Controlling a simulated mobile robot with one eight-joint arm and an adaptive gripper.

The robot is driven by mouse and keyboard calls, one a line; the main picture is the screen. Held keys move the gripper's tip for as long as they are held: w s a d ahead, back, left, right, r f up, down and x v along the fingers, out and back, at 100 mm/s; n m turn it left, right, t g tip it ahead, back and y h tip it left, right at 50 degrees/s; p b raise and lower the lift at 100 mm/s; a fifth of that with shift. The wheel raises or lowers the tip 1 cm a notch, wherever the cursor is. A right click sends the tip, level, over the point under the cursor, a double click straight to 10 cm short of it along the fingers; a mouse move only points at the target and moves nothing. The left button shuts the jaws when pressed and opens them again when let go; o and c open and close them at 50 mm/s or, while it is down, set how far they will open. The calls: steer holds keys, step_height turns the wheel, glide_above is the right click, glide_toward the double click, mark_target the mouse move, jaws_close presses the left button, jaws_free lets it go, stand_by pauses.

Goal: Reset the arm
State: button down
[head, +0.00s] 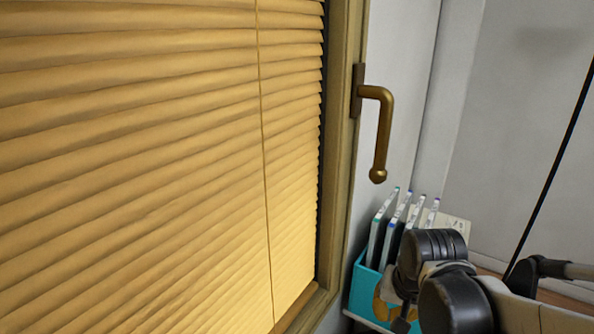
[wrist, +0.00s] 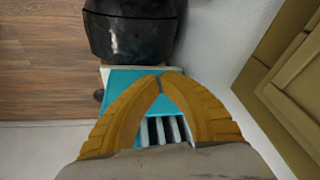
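My gripper (wrist: 160,82) has two ribbed yellow fingers whose tips meet in the wrist view, with nothing seen between them. Part of a yellow finger of my gripper (head: 385,300) shows at the lower right of the head view, in front of a turquoise holder (head: 361,291). My dark arm joints hide much of it. In the wrist view the turquoise holder (wrist: 123,84) lies beyond and below the fingers. White-edged folders (wrist: 172,128) show through the gap between the fingers. I cannot tell whether the fingers touch the holder.
Several upright folders (head: 392,225) stand in the holder. A window with yellow blinds (head: 150,150) fills the left, with a brass handle (head: 381,130) jutting from its frame. A dark rounded object (wrist: 132,28) is beyond the holder, above a wooden floor (wrist: 45,60).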

steer(key=s+r+n+t, duration=0.3)
steer(key=s+r, duration=0.3)
steer(key=s, duration=0.1)
steer(key=shift+s+r, duration=0.2)
steer(key=shift+s, duration=0.1)
stand_by(0.5)
